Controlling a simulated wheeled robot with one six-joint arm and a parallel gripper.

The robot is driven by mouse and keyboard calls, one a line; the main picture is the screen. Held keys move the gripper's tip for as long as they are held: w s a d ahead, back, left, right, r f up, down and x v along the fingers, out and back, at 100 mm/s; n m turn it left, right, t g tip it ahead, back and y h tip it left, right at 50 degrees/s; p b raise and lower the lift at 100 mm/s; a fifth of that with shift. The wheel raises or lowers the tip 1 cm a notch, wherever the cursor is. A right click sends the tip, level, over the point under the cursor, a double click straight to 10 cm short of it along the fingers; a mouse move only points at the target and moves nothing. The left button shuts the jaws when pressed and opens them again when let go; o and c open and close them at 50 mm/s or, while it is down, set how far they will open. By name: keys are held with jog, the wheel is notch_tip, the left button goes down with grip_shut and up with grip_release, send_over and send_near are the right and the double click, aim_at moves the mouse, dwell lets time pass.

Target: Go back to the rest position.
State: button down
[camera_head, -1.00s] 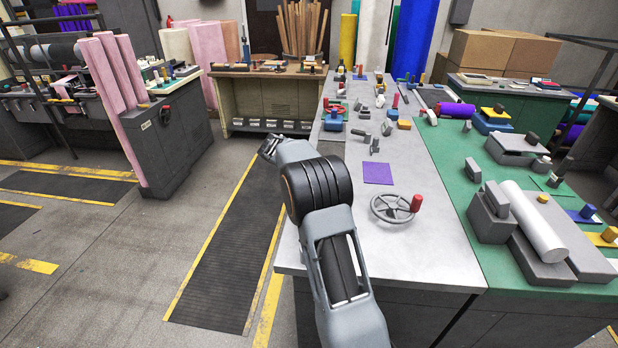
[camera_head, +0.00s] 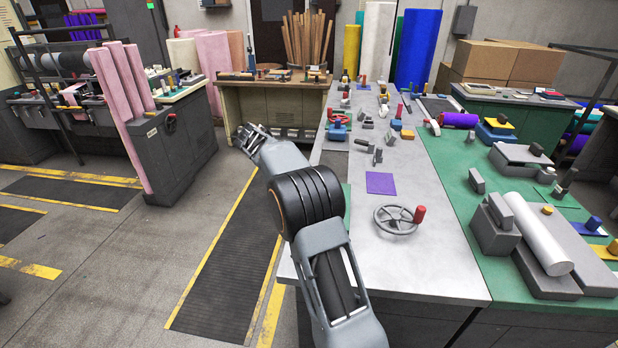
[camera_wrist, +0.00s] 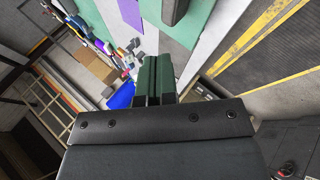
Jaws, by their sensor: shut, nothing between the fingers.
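My gripper (camera_head: 246,133) is at the end of my arm in the head view, to the left of the grey worktable (camera_head: 440,250) and above the dark floor mat. It is shut and holds nothing. In the wrist view the fingers of my gripper (camera_wrist: 154,80) lie together, with nothing seen between them. My arm reaches up from the bottom of the head view along the table's left edge.
On the table are a handwheel with a red knob (camera_head: 398,219), a purple felt square (camera_head: 381,183) and several small tools. A white roll (camera_head: 538,240) lies at the right. Pink rolls (camera_head: 120,105) lean on a machine at the left. The floor mat (camera_head: 225,270) is clear.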

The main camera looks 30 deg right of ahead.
jog(key=shift+w+a+r, duration=0.15)
jog(key=shift+a+r, duration=0.2)
jog(key=shift+a, duration=0.3)
jog(key=shift+w+a+r, duration=0.15)
jog(key=shift+a+r, duration=0.2)
jog(key=shift+a, duration=0.25)
notch_tip(320, 180, down, 6)
jog(key=s+a+n+y, duration=0.1)
jog(key=a+n+y, duration=0.1)
jog(key=s+a+r+t+y, duration=0.1)
jog(key=s+a, duration=0.5)
jog(key=s, duration=0.8)
jog(key=s+a+r+n+t+y, duration=0.1)
jog(key=s+a+t+y, duration=0.3)
jog(key=s, duration=1)
jog(key=shift+s+a+r+n+y, duration=0.35)
jog(key=shift+a+r+y, duration=0.25)
jog(key=shift+a+y, duration=0.3)
